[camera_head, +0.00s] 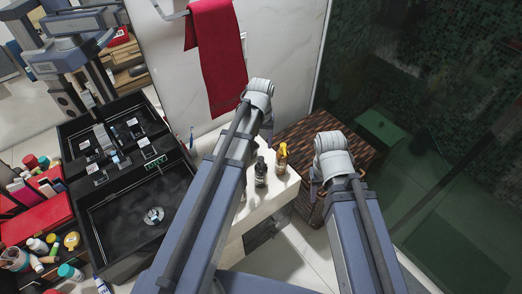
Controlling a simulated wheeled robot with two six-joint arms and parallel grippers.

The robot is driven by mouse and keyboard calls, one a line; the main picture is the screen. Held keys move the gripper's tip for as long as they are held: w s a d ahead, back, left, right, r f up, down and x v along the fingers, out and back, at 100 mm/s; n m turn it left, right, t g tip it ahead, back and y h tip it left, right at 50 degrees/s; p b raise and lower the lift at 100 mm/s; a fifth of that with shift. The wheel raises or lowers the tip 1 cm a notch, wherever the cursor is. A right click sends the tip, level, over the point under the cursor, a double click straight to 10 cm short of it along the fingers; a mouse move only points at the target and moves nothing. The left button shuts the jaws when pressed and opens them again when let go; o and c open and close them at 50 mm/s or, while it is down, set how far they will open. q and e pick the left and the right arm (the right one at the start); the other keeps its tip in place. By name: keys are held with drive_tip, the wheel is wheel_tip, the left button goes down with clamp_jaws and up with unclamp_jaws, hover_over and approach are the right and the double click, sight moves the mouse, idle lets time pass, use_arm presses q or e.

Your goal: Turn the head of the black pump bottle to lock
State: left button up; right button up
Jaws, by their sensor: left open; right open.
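The black pump bottle (260,172) stands upright on the white counter (263,212), just right of my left arm. The fine details of its head are too small to make out. My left arm rises from the bottom edge to a white joint left of and above the bottle. My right arm rises to another white joint on the right. The fingers of both grippers are hidden behind my arm links, so neither gripper can be made out at the bottle.
An amber bottle (282,158) stands close to the black one on its right. A black sink (128,240) lies left, with a red box (38,218) and several toiletries beside it. A red towel (217,60) hangs behind. A wooden-topped piece (352,145) is at right.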

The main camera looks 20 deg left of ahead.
sight(261, 158)
use_arm(q)
drive_tip(key=shift+f+b, duration=3.95)
drive_tip(key=shift+f, duration=0.05)
clamp_jaws()
